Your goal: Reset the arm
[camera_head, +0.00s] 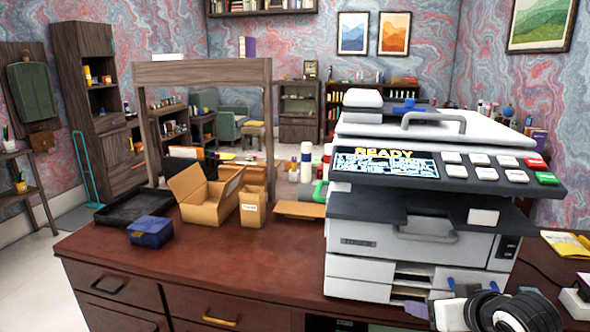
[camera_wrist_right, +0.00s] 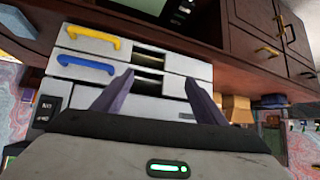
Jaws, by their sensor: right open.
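My right arm comes in at the lower right of the head view. Its gripper (camera_head: 424,310) is low in front of the white and dark grey printer (camera_head: 365,266), whose screen reads "READY". In the right wrist view the gripper (camera_wrist_right: 158,92) shows two purple fingers spread apart with nothing held between them. Beyond the fingers are the printer's pale drawer fronts, one with a yellow handle (camera_wrist_right: 92,37) and one with a blue handle (camera_wrist_right: 86,67). I cannot tell whether a finger touches the printer. My left gripper is in neither view.
The brown desk (camera_head: 230,262) has bare room left of the printer. A blue box (camera_head: 151,232), a black tray (camera_head: 112,212), an open cardboard box (camera_head: 203,207) and a small carton (camera_head: 252,213) stand there. A yellow packet (camera_head: 566,244) lies right of the printer.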

